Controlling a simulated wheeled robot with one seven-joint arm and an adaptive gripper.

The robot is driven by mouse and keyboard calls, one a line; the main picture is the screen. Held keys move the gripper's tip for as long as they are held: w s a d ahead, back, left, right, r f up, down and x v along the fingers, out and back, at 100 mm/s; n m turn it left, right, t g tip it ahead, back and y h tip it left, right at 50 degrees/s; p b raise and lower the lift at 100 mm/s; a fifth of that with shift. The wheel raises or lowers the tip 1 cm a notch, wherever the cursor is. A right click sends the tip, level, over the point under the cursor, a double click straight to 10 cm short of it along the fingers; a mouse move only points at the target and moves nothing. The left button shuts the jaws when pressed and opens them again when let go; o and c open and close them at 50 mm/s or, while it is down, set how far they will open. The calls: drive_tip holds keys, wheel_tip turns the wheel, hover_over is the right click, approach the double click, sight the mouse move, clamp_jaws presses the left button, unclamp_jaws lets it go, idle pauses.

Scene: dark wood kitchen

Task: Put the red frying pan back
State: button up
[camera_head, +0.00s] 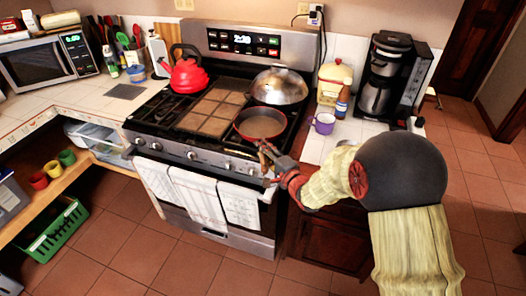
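The red frying pan (259,123), with a brownish inside, sits upright at the front right of the stove top (215,112). Its handle side faces the stove's front edge. My gripper (267,160) is at the stove's front edge, just below the pan in the picture, where the handle lies. The fingers overlap the handle area and are small and dark. I cannot tell whether they are closed on the handle or only beside it.
A domed silver lid or pan (279,86) stands right behind the red pan. A red kettle (187,72) is at the back left. A purple mug (323,123), bottle (342,103) and coffee maker (385,80) stand on the right counter. White towels (198,195) hang on the oven front.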

drive_tip(key=shift+r+p, duration=0.3)
drive_tip(key=shift+r, duration=0.25)
drive_tip(key=p+v, duration=0.3)
drive_tip(key=v, duration=0.9)
drive_tip(key=s+d+r+n+g+h, duration=0.1)
drive_tip(key=s+d+r+n+h, duration=0.25)
drive_tip(key=d+r, duration=0.2)
drive_tip(key=s+d+r+n+g+h, duration=0.2)
drive_tip(key=d+r+h, duration=0.2)
drive_tip(key=d+r, duration=0.15)
drive_tip(key=s+r+n+g, duration=0.1)
drive_tip(key=s+n+g, duration=0.1)
drive_tip(key=s, duration=1)
drive_tip(key=s+d+r+n+g, duration=0.1)
drive_tip(key=s+n+g, duration=0.2)
drive_tip(key=s, duration=1)
drive_tip(key=shift+r+n+g+h, duration=0.25)
drive_tip(key=shift+n+g+h, duration=0.1)
drive_tip(key=shift+n, duration=0.8)
drive_tip(key=shift+d, duration=0.1)
